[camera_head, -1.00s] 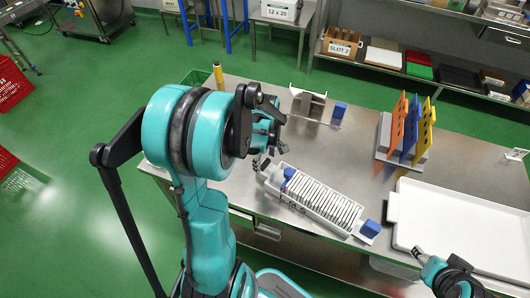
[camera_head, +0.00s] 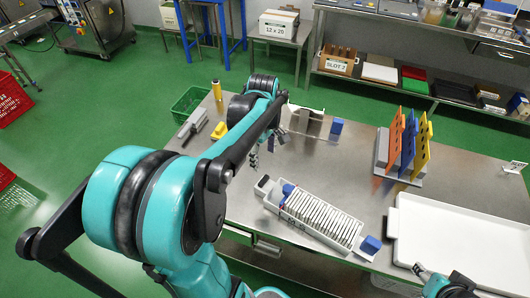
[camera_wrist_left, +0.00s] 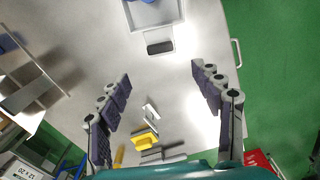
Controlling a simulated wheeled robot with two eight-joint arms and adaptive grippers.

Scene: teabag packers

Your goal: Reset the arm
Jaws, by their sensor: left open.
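My left arm comes in from the left in the head view. Its gripper (camera_head: 268,150) hangs over the steel table, beyond the near end of the teabag tray. In the left wrist view the left gripper (camera_wrist_left: 160,90) has its two fingers spread wide with nothing between them.
A large white tray (camera_head: 396,228) lies at the right. Orange, blue and yellow upright plates (camera_head: 423,145) stand in a grey holder behind it. A metal bracket (camera_head: 313,127) and blue block (camera_head: 336,127) stand at the back. A yellow cylinder (camera_head: 217,90) stands at the back left.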

